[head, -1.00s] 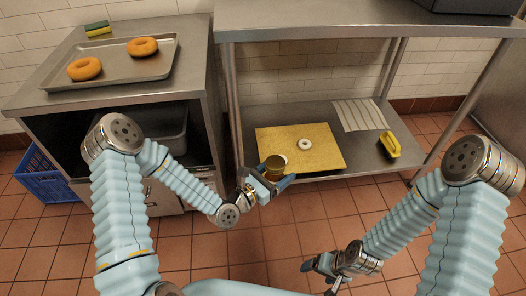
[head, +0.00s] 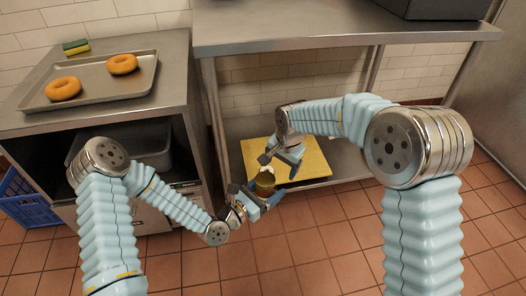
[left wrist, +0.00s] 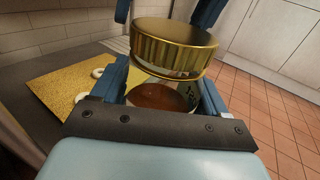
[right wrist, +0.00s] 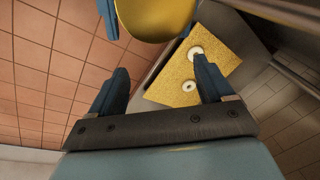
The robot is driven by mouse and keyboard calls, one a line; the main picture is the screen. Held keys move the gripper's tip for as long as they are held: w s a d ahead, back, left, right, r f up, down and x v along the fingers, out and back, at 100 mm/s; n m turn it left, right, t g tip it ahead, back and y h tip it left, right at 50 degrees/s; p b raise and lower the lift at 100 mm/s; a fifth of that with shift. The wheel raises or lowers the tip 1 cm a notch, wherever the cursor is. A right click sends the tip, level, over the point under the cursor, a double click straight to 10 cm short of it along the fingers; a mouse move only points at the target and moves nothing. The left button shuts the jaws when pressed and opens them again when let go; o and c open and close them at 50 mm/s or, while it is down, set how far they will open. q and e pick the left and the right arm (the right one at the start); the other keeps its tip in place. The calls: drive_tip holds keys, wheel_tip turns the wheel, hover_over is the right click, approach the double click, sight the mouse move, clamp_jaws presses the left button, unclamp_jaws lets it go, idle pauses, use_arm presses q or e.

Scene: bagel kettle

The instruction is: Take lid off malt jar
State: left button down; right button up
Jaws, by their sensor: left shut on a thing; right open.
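The malt jar (left wrist: 160,97) is held between the fingers of my left gripper (left wrist: 162,90); brown malt and part of a pale label show. Its gold ribbed lid (left wrist: 175,45) is at the jar's top, with a see-through band between lid and malt. The lid also shows in the head view (head: 265,180) and at the top of the right wrist view (right wrist: 155,18). My right gripper (head: 281,163) is open and empty, close to the lid, its fingertips behind either side of it in the left wrist view. In the head view the jar body is mostly hidden.
A yellow board (head: 312,160) with two pale rings (right wrist: 190,86) lies on the low shelf behind the grippers. A tray (head: 100,85) with two orange-brown bagels stands on the left counter. The steel table edge (head: 340,40) overhangs the shelf. A blue crate (head: 25,200) stands at far left.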

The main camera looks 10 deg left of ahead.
sight(263, 177)
drive_tip(key=shift+g+h, duration=0.6)
drive_tip(key=shift+g, duration=0.2)
drive_tip(key=s+a+r, duration=0.1)
drive_tip(key=r, duration=0.2)
drive_tip(key=s+a+r, duration=0.2)
drive_tip(key=r, duration=0.1)
drive_tip(key=s+a+r, duration=0.1)
drive_tip(key=r, duration=0.2)
drive_tip(key=shift+s+a+r, duration=0.15)
drive_tip(key=shift+s+a, duration=0.1)
drive_tip(key=shift+a, duration=0.05)
drive_tip(key=shift+s+a+r, duration=0.1)
drive_tip(key=shift+s, duration=0.05)
wheel_tip(263, 177, down, 8)
drive_tip(key=shift+r, duration=0.15)
